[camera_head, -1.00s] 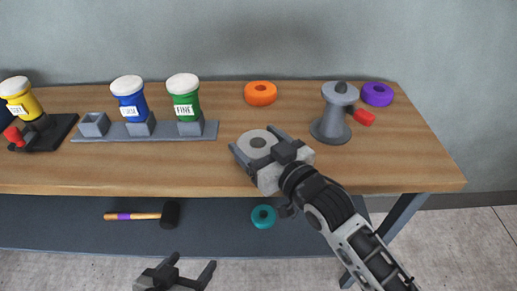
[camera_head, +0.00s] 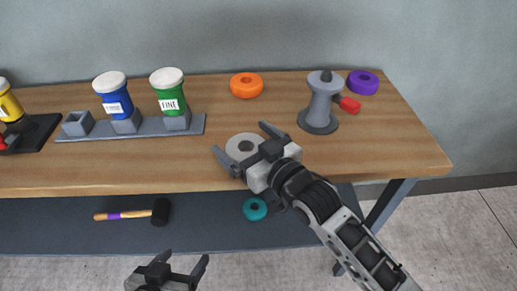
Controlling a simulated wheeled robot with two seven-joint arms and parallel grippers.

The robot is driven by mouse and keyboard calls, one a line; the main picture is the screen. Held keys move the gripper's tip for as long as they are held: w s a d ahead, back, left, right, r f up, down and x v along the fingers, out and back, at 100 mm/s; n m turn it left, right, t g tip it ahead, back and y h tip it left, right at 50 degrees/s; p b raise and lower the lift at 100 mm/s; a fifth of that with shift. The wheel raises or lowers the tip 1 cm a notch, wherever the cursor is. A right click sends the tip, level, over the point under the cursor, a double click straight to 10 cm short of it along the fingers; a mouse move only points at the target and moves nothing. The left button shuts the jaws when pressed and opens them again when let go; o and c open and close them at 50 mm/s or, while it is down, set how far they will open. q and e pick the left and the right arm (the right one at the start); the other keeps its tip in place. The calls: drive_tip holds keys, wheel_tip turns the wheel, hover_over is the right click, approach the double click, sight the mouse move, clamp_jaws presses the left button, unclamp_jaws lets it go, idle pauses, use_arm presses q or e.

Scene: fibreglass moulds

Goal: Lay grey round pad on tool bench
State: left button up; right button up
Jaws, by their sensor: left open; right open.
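The grey round pad (camera_head: 240,146), a flat ring with a darker centre, lies on the tool bench (camera_head: 370,150) near its front edge. My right gripper (camera_head: 243,145) is open, its two fingers spread on either side of the pad and apart from it. Part of the pad's near side is hidden by the gripper. My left gripper (camera_head: 182,266) is open and empty, low in front of the bench at the bottom of the view.
An orange ring (camera_head: 246,85), a grey spindle (camera_head: 322,100) with a red handle and a purple ring (camera_head: 363,82) stand behind. A rack (camera_head: 190,123) holds blue and green jars at left. The lower shelf bears a mallet (camera_head: 135,215) and a teal ring (camera_head: 255,209).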

drive_tip(key=v, duration=1.2)
